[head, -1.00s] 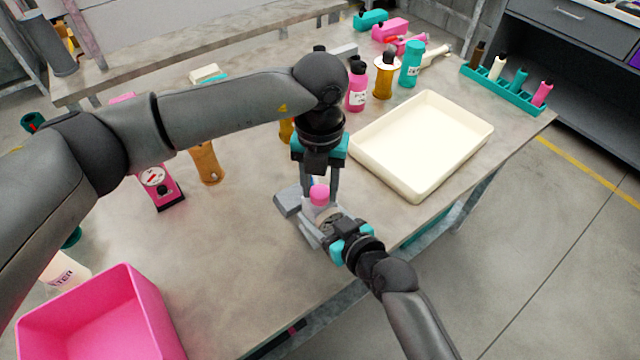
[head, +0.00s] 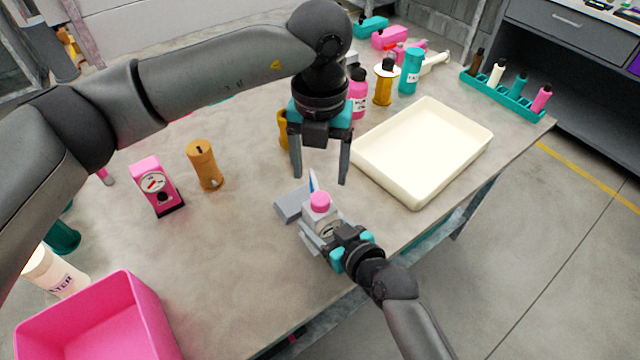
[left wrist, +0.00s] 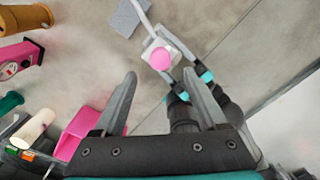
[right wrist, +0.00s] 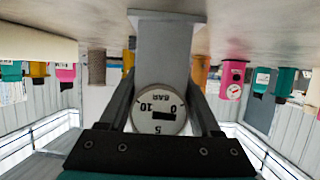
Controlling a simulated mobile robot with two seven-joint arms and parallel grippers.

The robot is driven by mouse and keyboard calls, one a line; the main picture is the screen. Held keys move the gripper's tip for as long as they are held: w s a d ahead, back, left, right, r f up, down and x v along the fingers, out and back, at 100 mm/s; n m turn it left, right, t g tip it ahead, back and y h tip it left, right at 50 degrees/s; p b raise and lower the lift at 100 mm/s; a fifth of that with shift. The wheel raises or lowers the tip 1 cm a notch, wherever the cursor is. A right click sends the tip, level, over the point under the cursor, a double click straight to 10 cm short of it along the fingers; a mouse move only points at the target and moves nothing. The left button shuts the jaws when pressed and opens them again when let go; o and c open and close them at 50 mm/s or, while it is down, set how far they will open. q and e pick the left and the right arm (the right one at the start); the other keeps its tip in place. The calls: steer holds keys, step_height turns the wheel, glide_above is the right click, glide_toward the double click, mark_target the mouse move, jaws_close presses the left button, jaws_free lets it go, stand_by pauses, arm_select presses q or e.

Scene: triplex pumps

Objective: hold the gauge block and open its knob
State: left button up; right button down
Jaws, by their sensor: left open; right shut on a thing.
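The gauge block (head: 310,225) is a light grey block near the table's front edge, with a round pink knob (head: 320,200) on top. Its white dial, marked in BAR, shows upside down in the right wrist view (right wrist: 158,112). My right gripper (head: 327,232) is shut on the block's body from the front right. My left gripper (head: 320,180) is open and empty, pointing down above the knob, fingers well apart. In the left wrist view the knob (left wrist: 162,60) lies just beyond the gap between the open fingertips.
A grey plate (head: 290,206) lies left of the block. A cream tray (head: 425,190) stands to the right. A pink gauge box (head: 153,185) and an orange cylinder (head: 205,165) stand left. A pink bin (head: 145,310) is at front left. Bare table lies between.

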mark_target(320, 197)
arm_select(q)
step_height(320, 197, up, 5)
steer(key=shift+r, duration=0.1)
stand_by(0.4)
arm_select(e)
jaws_free()
